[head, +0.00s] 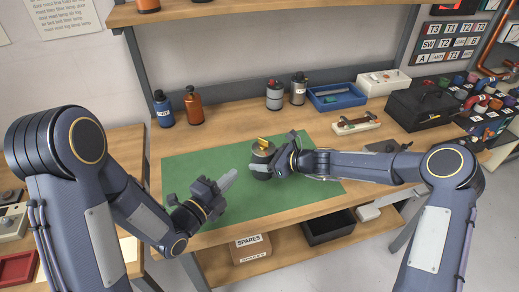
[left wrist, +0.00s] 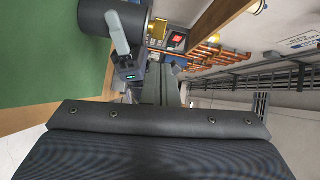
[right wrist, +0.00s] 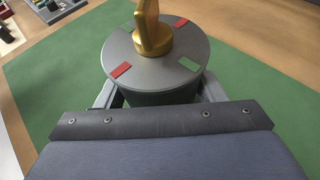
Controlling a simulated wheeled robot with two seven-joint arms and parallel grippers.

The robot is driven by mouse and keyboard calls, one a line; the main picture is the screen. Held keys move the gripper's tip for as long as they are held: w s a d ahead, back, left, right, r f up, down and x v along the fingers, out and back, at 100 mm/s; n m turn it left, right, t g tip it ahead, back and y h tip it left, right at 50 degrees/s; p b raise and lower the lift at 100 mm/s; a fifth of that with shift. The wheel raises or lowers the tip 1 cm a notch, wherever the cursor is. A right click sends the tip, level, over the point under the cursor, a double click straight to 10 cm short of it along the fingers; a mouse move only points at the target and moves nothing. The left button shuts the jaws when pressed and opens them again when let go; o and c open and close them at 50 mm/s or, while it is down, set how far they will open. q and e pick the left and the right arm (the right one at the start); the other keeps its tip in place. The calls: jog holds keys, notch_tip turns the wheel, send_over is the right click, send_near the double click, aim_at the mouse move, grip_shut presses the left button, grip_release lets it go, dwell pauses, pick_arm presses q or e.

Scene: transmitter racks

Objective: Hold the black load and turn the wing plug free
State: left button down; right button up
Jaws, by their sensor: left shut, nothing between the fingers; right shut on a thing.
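The black load (head: 262,161) is a dark cylinder standing on the green mat. The gold wing plug (head: 263,143) sits in the middle of its grey top. My right gripper (head: 252,169) is shut around the load's sides. In the right wrist view the wing plug (right wrist: 152,32) rises from the disc, which has red and green marks around its rim; its top is cut off. My left gripper (head: 231,178) is shut and empty, left of the load and apart from it. The left wrist view shows the load (left wrist: 92,17) and the plug (left wrist: 174,40) sideways.
The green mat (head: 190,170) is clear left of the load. Blue and orange bottles (head: 194,106), two canisters (head: 274,96) and a blue tray (head: 337,97) stand behind it. A wooden holder (head: 356,123) and a black toolbox (head: 422,106) are at the right.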

pick_arm(q)
jog(key=m, duration=0.1)
send_near(270, 152)
jog(key=w+d+r, duration=0.1)
jog(key=w, duration=0.3)
jog(key=w+d+r, duration=0.1)
jog(key=w, duration=0.1)
jog(key=shift+w+d+r, duration=0.3)
jog(key=shift+d, duration=0.05)
jog(key=shift+d+y, duration=0.15)
jog(key=shift+y, duration=0.15)
jog(key=shift+w+d+n+t+y, duration=0.25)
jog(key=shift+d+n+t+y, duration=0.15)
jog(key=shift+n+t+y, duration=0.45)
jog(key=n+y, duration=0.1)
jog(key=y, duration=0.1)
jog(key=n+t+y, duration=0.1)
jog(key=y, duration=0.1)
jog(key=d+n+y, duration=0.1)
jog(key=n+y, duration=0.1)
jog(key=y, duration=0.1)
jog(key=shift+w+d+t, duration=0.1)
jog(key=shift+w+t, duration=0.1)
jog(key=shift+t, duration=0.05)
jog(key=shift+w+d+h, duration=0.15)
jog(key=shift+d+h, duration=0.1)
jog(key=shift+d, duration=0.25)
jog(key=shift+w+a, duration=0.1)
jog(key=shift+a, duration=0.05)
dwell(0.8)
